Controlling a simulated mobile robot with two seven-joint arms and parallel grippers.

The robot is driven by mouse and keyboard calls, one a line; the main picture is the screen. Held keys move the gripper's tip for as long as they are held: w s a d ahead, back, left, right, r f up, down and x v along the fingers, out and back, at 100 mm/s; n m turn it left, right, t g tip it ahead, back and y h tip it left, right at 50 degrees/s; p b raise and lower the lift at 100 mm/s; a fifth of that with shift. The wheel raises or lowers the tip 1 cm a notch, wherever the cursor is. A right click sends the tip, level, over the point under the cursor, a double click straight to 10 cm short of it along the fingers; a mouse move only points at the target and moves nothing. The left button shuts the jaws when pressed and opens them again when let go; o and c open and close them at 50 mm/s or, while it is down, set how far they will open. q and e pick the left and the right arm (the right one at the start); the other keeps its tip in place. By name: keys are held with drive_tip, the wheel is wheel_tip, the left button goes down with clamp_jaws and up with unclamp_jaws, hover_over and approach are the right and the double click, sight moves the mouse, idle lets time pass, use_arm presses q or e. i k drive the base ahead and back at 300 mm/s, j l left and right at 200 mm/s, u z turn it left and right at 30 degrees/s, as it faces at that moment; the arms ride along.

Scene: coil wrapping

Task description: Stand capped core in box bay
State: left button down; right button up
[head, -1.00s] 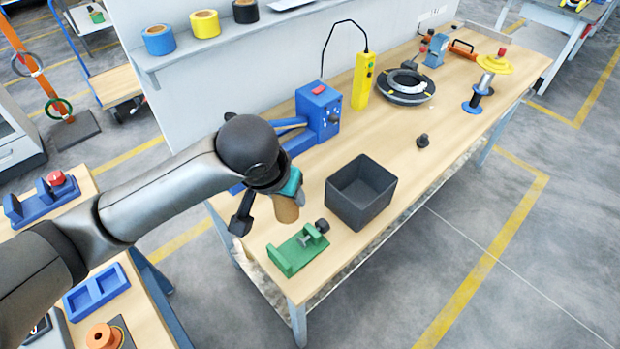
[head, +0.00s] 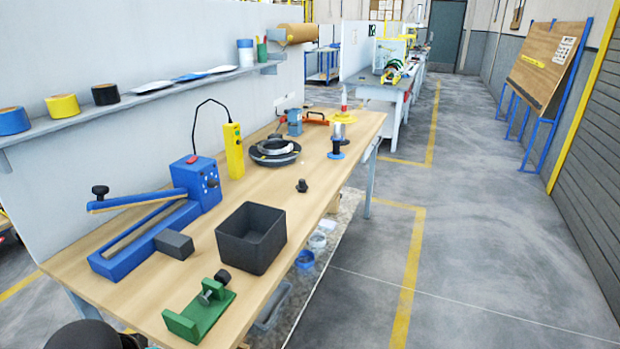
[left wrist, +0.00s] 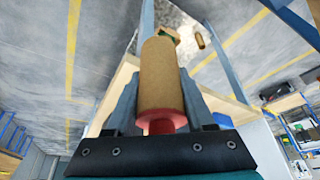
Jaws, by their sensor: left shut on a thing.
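The capped core is a brown cardboard tube (left wrist: 160,72) with a red cap (left wrist: 163,113) at the end nearest the wrist camera. My left gripper (left wrist: 160,95) is shut on it, with a grey finger on each side. The tube's far end points away from the camera, and I cannot tell whether that end is capped. In the head view only a dark piece of my left arm shows at the lower left edge; the core is out of that picture. My right gripper is not in view.
The bench holds an empty dark open bin (head: 251,238), a green clamp fixture (head: 200,310), a blue sealer (head: 160,225), a grey block (head: 174,244), a yellow controller (head: 234,150) and a black ring (head: 275,151). The floor aisle right of the bench is clear.

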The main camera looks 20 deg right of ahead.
sight(328, 114)
drive_tip(key=i+l+z, duration=0.15)
drive_tip(key=l, duration=0.2)
drive_tip(key=i+l+z, duration=0.85)
drive_tip(key=i, duration=0.35)
drive_tip(key=i+z, duration=0.25)
drive_tip(key=i, duration=2.75)
drive_tip(key=i+u, duration=0.35)
drive_tip(key=i, duration=0.15)
drive_tip(key=i+l+u, duration=0.3)
drive_tip(key=i, duration=0.2)
drive_tip(key=i+j+u, duration=0.2)
drive_tip(key=u, duration=0.25)
drive_tip(key=i+u, duration=0.85)
drive_tip(key=k, duration=0.1)
